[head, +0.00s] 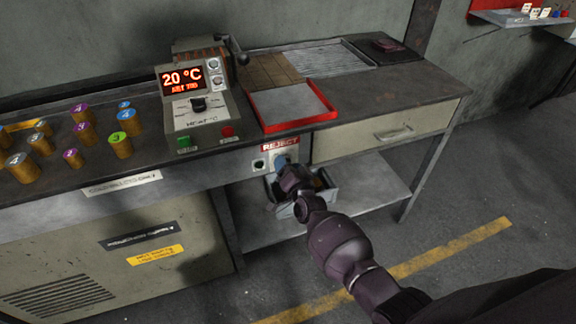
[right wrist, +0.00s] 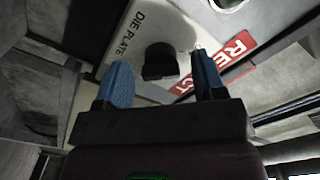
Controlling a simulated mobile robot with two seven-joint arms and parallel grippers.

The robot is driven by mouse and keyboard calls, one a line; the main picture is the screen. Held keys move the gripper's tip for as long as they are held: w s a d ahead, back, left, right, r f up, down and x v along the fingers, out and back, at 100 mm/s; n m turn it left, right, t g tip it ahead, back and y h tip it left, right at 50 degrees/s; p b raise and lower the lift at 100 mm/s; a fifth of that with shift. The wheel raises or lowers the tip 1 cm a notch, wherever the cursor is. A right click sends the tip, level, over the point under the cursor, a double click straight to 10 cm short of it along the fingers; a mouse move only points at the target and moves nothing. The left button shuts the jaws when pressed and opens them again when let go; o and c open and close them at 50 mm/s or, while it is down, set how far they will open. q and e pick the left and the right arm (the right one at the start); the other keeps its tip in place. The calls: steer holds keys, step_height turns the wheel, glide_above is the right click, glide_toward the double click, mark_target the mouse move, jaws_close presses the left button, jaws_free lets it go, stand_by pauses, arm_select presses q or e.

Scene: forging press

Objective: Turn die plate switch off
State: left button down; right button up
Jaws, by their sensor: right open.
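The die plate switch is a black knob (right wrist: 160,62) on a pale plate lettered DIE PLATE (right wrist: 128,38), seen in the right wrist view. My right gripper (right wrist: 162,82) is open, its two blue fingers pointing at the plate. The knob shows between the fingertips, with space visible on both sides; I cannot tell whether a finger touches it. In the head view my right gripper (head: 281,163) is at the switch plate (head: 260,164) on the bench front and hides the knob. My left gripper is not in view.
A red REJECT label (head: 280,145) is on the bench front beside the switch plate. A control box (head: 197,100) reading 20 °C, a red-rimmed tray (head: 289,124) and several numbered cylinders (head: 121,147) stand on the bench. A grey bin (head: 325,192) is below my gripper on the lower shelf.

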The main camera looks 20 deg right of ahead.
steer(key=s+p, duration=0.1)
steer(key=s, duration=0.9)
steer(key=shift+s+d+p, duration=0.15)
steer(key=shift+s+p, duration=0.1)
steer(key=shift+p, duration=0.05)
steer(key=s+d+f+n+g, duration=0.1)
steer(key=s+d+n+g, duration=0.1)
steer(key=s, duration=0.7)
steer(key=s+d+f+n+g, duration=0.1)
steer(key=s+n, duration=0.3)
steer(key=s, duration=0.5)
steer(key=s+d+f+n+g, duration=0.1)
steer(key=s+d+n+g, duration=0.2)
steer(key=s, duration=0.6)
steer(key=shift+s+d+f+g+h, duration=0.15)
steer(key=shift+s+d+g+h, duration=0.1)
steer(key=shift+d+g+h, duration=0.25)
